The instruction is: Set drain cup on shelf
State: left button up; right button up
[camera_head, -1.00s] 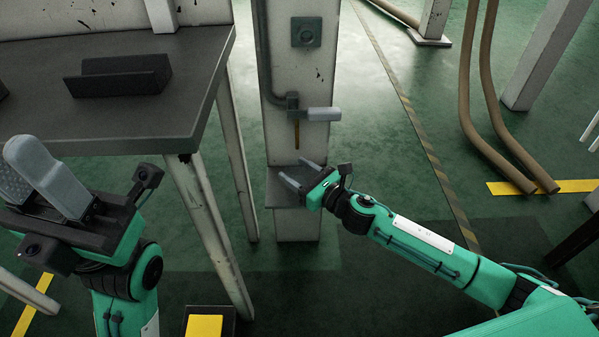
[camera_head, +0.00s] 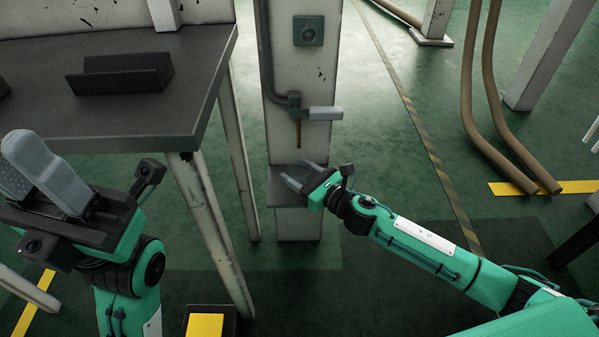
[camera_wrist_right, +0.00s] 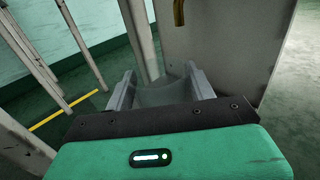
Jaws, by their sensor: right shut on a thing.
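My right gripper (camera_head: 303,181) is at the small grey shelf (camera_head: 280,198) low on the white column, its fingers pointing toward the column. In the right wrist view, its two grey fingers (camera_wrist_right: 160,90) are apart, on either side of a dull, see-through grey-green thing (camera_wrist_right: 163,97), which looks like the drain cup. It is shut on this cup. The cup is too faint to make out in the head view, and I cannot tell whether it touches the shelf.
A valve with a grey handle (camera_head: 325,113) and a brown spout (camera_head: 298,132) sits on the column (camera_head: 318,60) above the shelf. A dark table (camera_head: 130,115) with a black holder (camera_head: 120,76) stands at the left. Brown pipes (camera_head: 487,90) rise at the right.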

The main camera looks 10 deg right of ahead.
aim_at(308, 181)
jog(key=shift+f, duration=0.4)
dwell(0.8)
jog(key=o, duration=1.5)
jog(key=shift+b+v, duration=0.35)
jog(key=shift+v, duration=2.3)
jog(key=shift+b+v, duration=0.75)
jog(key=shift+v, duration=2.05)
jog(key=shift+r, duration=0.1)
